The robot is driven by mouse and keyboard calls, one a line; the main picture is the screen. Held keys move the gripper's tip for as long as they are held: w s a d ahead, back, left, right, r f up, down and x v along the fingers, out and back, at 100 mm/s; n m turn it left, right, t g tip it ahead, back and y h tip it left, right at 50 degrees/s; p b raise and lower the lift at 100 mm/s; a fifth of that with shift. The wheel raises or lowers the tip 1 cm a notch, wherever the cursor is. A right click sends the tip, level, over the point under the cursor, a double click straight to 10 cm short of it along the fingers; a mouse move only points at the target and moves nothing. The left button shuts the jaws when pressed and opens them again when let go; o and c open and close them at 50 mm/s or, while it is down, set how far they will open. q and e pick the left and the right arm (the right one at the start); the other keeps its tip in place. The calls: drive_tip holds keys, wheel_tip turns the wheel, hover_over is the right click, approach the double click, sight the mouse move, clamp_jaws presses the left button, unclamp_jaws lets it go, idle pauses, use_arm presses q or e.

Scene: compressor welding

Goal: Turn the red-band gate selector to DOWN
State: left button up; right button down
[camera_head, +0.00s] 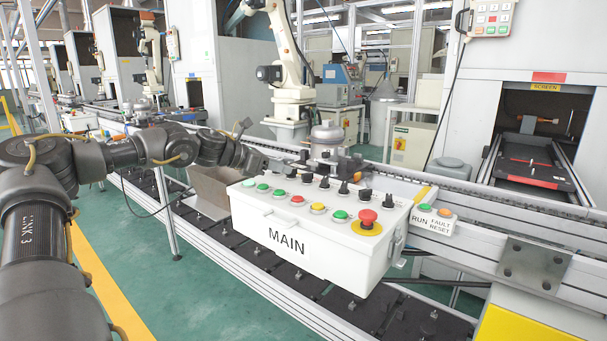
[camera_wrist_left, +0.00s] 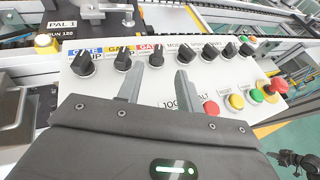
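The red-band gate selector (camera_wrist_left: 157,55) is a black knob under a red GATE label, third from the left in the panel's knob row in the left wrist view. Its pointer direction is too small to read. My left gripper (camera_wrist_left: 160,74) is open, with its two fingers apart and just short of the knob, one to each side of it. The knob does not look gripped. In the head view my left gripper (camera_head: 268,163) reaches over the far left part of the white MAIN control box (camera_head: 318,250).
The blue-band selector (camera_wrist_left: 84,63) and yellow-band selector (camera_wrist_left: 123,60) stand to the left, and more black knobs (camera_wrist_left: 186,53) to the right. A red emergency button (camera_head: 368,217) sits at the box's right end. A RUN/FAULT RESET box (camera_head: 433,219) stands beside it.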

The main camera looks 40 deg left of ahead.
sight(305, 174)
use_arm(q)
drive_tip(key=shift+x, duration=4.3)
drive_tip(key=shift+a+f, duration=0.1)
clamp_jaws()
